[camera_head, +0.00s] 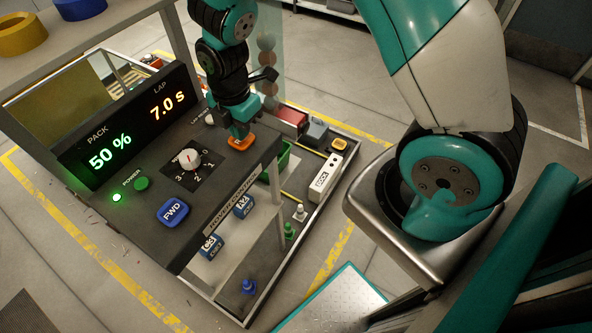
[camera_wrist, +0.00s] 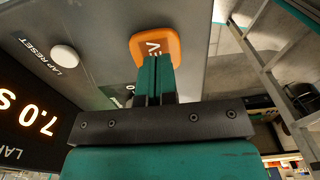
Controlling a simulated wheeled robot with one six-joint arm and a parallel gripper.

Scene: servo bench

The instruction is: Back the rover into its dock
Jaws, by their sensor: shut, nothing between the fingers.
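The rover control console (camera_head: 215,205) has an orange button (camera_head: 240,142) at its right end. That button also shows in the wrist view (camera_wrist: 172,45), its lettering partly hidden. My gripper (camera_head: 240,130) is shut and empty, its fingertips at the orange button; I cannot tell whether they press it. The fingers also show in the wrist view (camera_wrist: 155,72). A blue FWD button (camera_head: 172,211) and a white dial (camera_head: 188,158) are on the console. A white DOCK block (camera_head: 322,182) stands on the track. A red box-like shape (camera_head: 291,119) lies behind my gripper; I cannot tell if it is the rover.
The display (camera_head: 130,125) reads PACK 50 % and LAP 7.0 s. A green POWER light (camera_head: 116,198) is lit. A white lap reset button (camera_wrist: 64,56) is beside the orange one. Small green, white and blue pegs (camera_head: 289,230) stand on the track.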

